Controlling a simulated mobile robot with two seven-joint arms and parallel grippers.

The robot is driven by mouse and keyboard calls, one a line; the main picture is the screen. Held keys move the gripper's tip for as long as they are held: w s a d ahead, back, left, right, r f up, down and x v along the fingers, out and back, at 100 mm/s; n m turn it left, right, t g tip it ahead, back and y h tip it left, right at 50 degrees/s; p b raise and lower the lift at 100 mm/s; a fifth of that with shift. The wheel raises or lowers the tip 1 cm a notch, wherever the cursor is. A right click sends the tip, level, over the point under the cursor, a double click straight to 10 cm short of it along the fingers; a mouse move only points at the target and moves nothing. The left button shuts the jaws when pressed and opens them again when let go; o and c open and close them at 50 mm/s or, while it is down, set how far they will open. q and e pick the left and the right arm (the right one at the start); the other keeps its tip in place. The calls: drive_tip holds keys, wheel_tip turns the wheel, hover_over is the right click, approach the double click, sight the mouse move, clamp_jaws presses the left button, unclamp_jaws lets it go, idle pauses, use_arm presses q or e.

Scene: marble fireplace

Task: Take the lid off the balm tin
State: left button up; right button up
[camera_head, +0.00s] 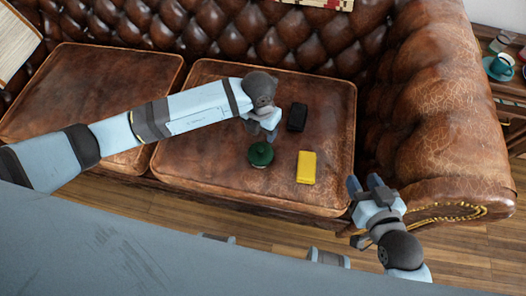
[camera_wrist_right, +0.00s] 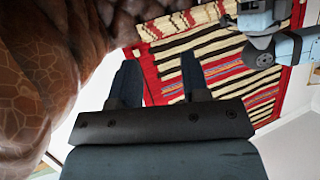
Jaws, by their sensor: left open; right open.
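The balm tin (camera_head: 261,154) is a small round dark green thing on the right seat cushion of the brown leather sofa. Its lid appears to be the green top with a small raised middle; the seam is too small to make out. My left gripper (camera_head: 268,133) is just above and behind the tin, pointing down, open and apart from it as far as I can tell. My right gripper (camera_head: 366,183) is open and empty near the front right corner of the cushion, away from the tin. Its two fingers also show in the right wrist view (camera_wrist_right: 160,85).
A yellow block (camera_head: 306,167) lies right of the tin, and a black block (camera_head: 297,117) lies behind it. The sofa's rolled arm (camera_head: 432,120) rises at the right. A side table at far right holds a teal cup (camera_head: 501,65). The cushion's front left is clear.

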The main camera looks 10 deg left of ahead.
use_arm(q)
drive_tip(key=b, duration=0.2)
hover_over(260, 149)
drive_tip(key=shift+y, duration=0.3)
wheel_tip(260, 149, down, 8)
drive_tip(key=shift+r, duration=0.15)
wheel_tip(260, 149, down, 6)
drive_tip(key=shift+w+r+b, duration=0.1)
drive_tip(key=shift+r+b, duration=0.15)
drive_tip(key=shift+b, duration=0.8)
drive_tip(key=shift+f, duration=0.3)
drive_tip(key=c, duration=1)
use_arm(e)
drive_tip(key=w+a+r+t+y, duration=0.1)
drive_tip(key=a+r+t+y, duration=0.2)
drive_tip(key=r, duration=0.4)
drive_tip(key=shift+w+a+r+t, duration=0.15)
drive_tip(key=shift+w+r+t, duration=0.25)
drive_tip(key=shift+t, duration=0.1)
